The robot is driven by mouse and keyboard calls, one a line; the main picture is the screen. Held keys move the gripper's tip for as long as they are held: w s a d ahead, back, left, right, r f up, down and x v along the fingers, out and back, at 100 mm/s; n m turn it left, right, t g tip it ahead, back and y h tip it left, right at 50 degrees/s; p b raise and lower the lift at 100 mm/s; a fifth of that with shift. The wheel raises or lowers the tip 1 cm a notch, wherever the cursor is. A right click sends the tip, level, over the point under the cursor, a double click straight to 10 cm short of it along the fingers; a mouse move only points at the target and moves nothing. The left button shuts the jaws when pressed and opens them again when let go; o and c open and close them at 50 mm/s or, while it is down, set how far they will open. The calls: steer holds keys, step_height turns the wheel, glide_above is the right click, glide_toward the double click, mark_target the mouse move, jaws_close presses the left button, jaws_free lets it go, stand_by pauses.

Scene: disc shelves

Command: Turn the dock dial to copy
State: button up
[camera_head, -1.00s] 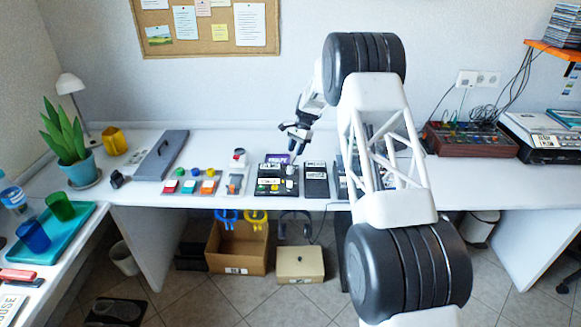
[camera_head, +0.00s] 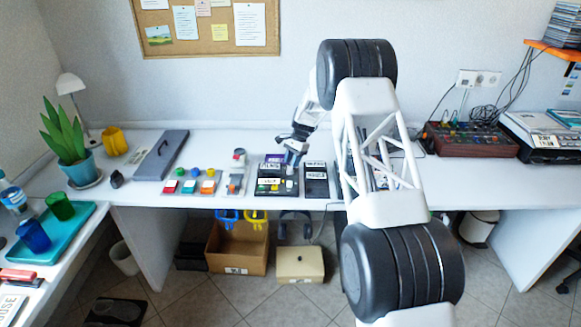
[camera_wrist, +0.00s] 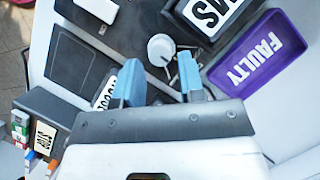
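The dock (camera_head: 262,189) is a dark panel with coloured buttons on the table. Its dial (camera_wrist: 161,48) is a white round knob with a small dark mark, seen in the wrist view on the dark panel. My gripper (camera_wrist: 160,80) has two blue fingertips, spread apart with nothing between them. The dial shows just beyond the gap between the fingertips, and I cannot tell whether they touch it. In the head view my gripper (camera_head: 291,160) is low over the back right part of the dock, partly hiding it. The dial's setting words are not readable.
A purple tray marked FAULTY (camera_wrist: 258,50) and a tray with a white label ending in MS (camera_wrist: 212,15) lie close to the fingers. A dark panel (camera_head: 316,187) lies right of the dock. Coloured blocks on small bases (camera_head: 190,187) stand to the left.

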mark_target(290, 169)
steer(key=shift+x, duration=1.35)
steer(key=shift+c, duration=0.3)
steer(key=c, duration=0.6)
steer(key=shift+n, duration=0.5)
steer(key=n+h, duration=0.1)
steer(key=n, duration=0.2)
steer(key=shift+a+g, duration=0.15)
steer(key=shift+g, duration=0.25)
steer(key=shift+n+g+h, duration=0.3)
steer(key=shift+n+h, duration=0.8)
steer(key=shift+n, duration=1.3)
